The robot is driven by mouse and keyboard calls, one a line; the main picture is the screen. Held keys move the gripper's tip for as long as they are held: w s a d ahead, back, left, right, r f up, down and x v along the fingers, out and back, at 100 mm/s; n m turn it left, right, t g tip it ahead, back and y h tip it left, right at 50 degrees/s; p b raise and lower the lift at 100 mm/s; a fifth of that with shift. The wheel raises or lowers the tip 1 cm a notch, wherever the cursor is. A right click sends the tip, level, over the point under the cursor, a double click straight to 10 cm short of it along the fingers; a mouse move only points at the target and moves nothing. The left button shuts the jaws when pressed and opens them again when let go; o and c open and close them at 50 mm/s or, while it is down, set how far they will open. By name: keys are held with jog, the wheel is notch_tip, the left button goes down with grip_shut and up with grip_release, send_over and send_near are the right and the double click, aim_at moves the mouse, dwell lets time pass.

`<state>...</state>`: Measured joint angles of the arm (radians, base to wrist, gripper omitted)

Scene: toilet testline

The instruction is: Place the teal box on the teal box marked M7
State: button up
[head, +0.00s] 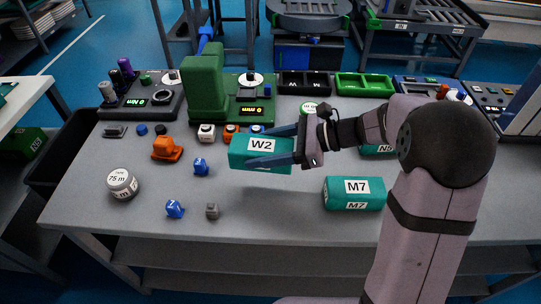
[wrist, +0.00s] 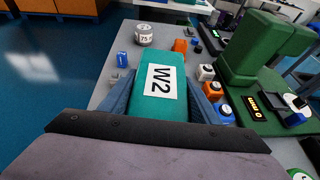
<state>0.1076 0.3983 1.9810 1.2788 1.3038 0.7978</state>
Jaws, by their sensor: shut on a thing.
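My gripper (head: 275,146) is shut on the teal box marked W2 (head: 240,158). It holds the box above the middle of the grey table, with a finger on each side. In the wrist view the W2 box (wrist: 150,112) fills the space between my fingers (wrist: 160,95). The teal box marked M7 (head: 333,195) lies on the table to the right of and nearer than the held box, apart from it. The top of the M7 box is clear. The M7 box does not show in the wrist view.
Another teal box marked N5 (head: 377,150) is partly hidden behind my arm. A green machine (head: 206,90) stands behind. The table (head: 265,222) is bare in front.

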jog(key=w+d+r+m+t+p, duration=0.1)
jog(key=w+d+m+t, duration=0.1)
jog(key=d, duration=0.3)
jog(key=w+d+r+m+t+p, duration=0.1)
jog(key=w+d+r, duration=0.1)
jog(key=d, duration=0.4)
notch_tip(320, 180, up, 3)
jog(key=t+p, duration=0.1)
jog(key=p, duration=0.2)
send_over(357, 187)
jog(key=shift+h, duration=0.5)
jog(key=shift+f, duration=4.85)
jog(key=shift+f+m, duration=0.15)
jog(key=shift+m, duration=0.15)
jog(key=o, duration=1.3)
